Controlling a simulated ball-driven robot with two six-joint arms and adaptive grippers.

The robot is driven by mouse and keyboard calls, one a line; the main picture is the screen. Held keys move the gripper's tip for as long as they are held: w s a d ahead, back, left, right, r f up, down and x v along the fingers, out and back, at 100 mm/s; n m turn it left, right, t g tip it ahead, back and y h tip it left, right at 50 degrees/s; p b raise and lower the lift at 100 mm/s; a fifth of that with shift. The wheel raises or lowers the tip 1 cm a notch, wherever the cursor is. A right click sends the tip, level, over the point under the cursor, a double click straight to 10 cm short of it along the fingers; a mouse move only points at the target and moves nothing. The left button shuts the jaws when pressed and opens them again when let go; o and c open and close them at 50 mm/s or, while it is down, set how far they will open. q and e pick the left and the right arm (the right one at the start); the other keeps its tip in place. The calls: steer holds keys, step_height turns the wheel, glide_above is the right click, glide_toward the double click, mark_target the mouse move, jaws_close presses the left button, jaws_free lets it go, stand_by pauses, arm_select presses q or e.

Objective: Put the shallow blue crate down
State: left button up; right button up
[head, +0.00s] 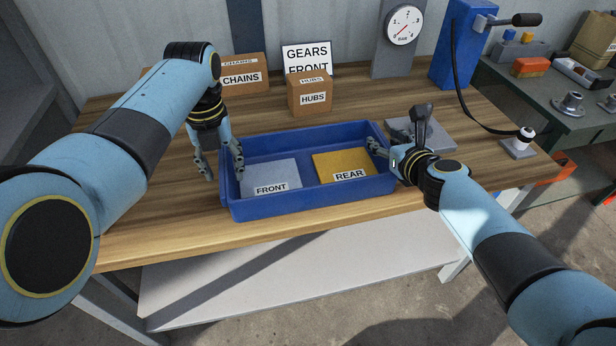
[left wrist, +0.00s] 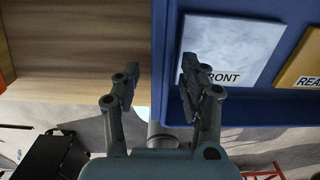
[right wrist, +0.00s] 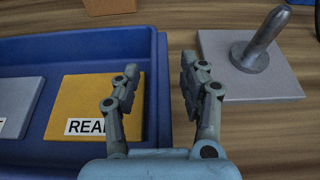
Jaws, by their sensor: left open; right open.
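The shallow blue crate (head: 305,202) rests on the wooden bench near its front edge. Inside it lie a grey FRONT panel (head: 268,174) on the left and a yellow REAR panel (head: 352,164) on the right. My left gripper (head: 222,174) is open at the crate's left wall, one finger outside and one inside; the left wrist view shows the fingers (left wrist: 155,85) straddling that wall. My right gripper (head: 380,150) is open at the right wall; in the right wrist view its fingers (right wrist: 158,90) stand either side of the wall. Contact with the walls cannot be told.
Behind the crate stand a HUBS box (head: 309,96), a CHAINS box (head: 244,76) and a GEARS FRONT sign (head: 306,54). A grey plate with an upright post (right wrist: 250,65) sits right of the crate. A blue press column (head: 455,45) and gauge (head: 404,25) stand at the back right.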

steer(key=shift+s, duration=0.15)
arm_select(q)
step_height(320, 180, up, 11)
arm_select(e)
steer(key=v, duration=1.1)
steer(key=shift+s, duration=0.35)
arm_select(q)
steer(key=shift+s, duration=0.1)
arm_select(e)
steer(key=shift+d+r, duration=0.1)
